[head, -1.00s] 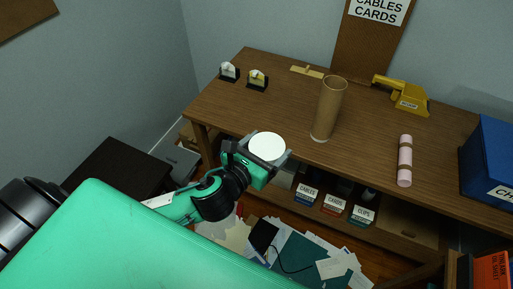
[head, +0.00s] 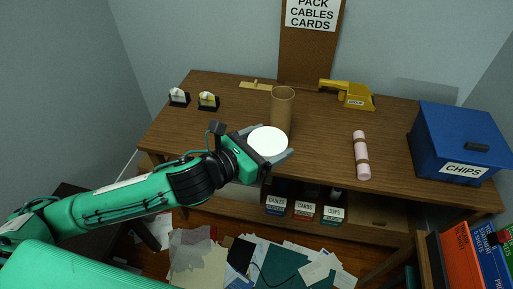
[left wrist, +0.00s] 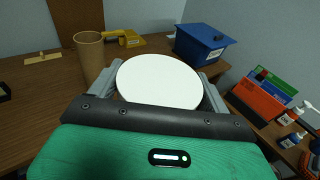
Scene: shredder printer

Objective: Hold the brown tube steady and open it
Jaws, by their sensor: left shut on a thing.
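The brown tube (head: 281,112) stands upright on the desk with its top open; its lower part is hidden behind the disc in the head view. It also stands left of my gripper in the left wrist view (left wrist: 90,56). My left gripper (head: 267,147) is shut on a round white lid (head: 268,139), which lies roughly flat between the fingers. The lid fills the middle of the left wrist view (left wrist: 160,80). The gripper is in front of the tube; I cannot tell whether they touch. My right gripper is not in view.
The wooden desk (head: 320,150) holds a pink roll (head: 361,158), a blue chips box (head: 455,140), a yellow tool (head: 348,95) and two small dispensers (head: 208,101). Labelled small boxes (head: 304,210) sit on the shelf below. Papers (head: 275,262) litter the floor.

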